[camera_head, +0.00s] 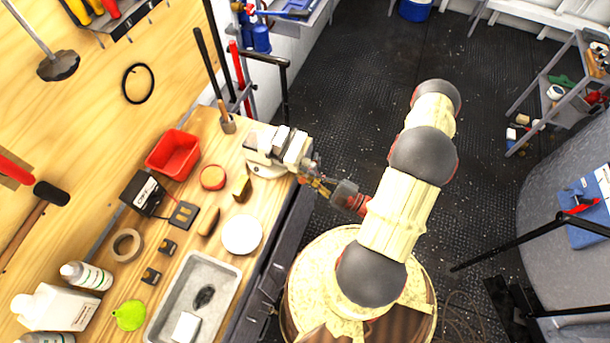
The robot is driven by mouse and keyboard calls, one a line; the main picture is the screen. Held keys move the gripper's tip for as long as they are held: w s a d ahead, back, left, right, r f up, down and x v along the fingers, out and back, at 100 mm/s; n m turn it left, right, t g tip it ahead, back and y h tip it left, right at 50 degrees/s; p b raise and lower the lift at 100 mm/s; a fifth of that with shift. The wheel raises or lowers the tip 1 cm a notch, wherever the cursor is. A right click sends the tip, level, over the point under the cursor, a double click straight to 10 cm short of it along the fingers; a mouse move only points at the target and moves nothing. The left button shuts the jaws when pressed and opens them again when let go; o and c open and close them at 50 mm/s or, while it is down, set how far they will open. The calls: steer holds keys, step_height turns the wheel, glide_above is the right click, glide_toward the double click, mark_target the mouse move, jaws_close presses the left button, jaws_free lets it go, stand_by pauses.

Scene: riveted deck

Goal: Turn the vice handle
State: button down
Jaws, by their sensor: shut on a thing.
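The vice (275,150), pale grey and white, is mounted at the far right edge of the wooden workbench. Its handle side faces right, over the bench edge, where my gripper (318,183) reaches in from the right. My gripper is shut on the vice handle at the vice's front end. The handle itself is small here and mostly hidden by the fingers, so its angle cannot be told.
On the bench are a red bin (173,153), a grey tray (168,319), a tape roll (127,245), a white disc (242,235) and bottles (87,276). Open dark floor lies right of the bench.

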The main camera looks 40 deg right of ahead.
steer(key=shift+w+d+r+m, duration=0.1)
steer(key=shift+d+m, duration=0.2)
steer(key=c, duration=2.3)
jaws_free()
steer(key=shift+o, duration=1.1)
steer(key=shift+s+d, duration=0.2)
steer(key=shift+s, duration=0.05)
steer(key=shift+o, duration=0.8)
steer(key=shift+w+a, duration=0.1)
steer(key=shift+a, duration=0.05)
steer(key=v, duration=1.2)
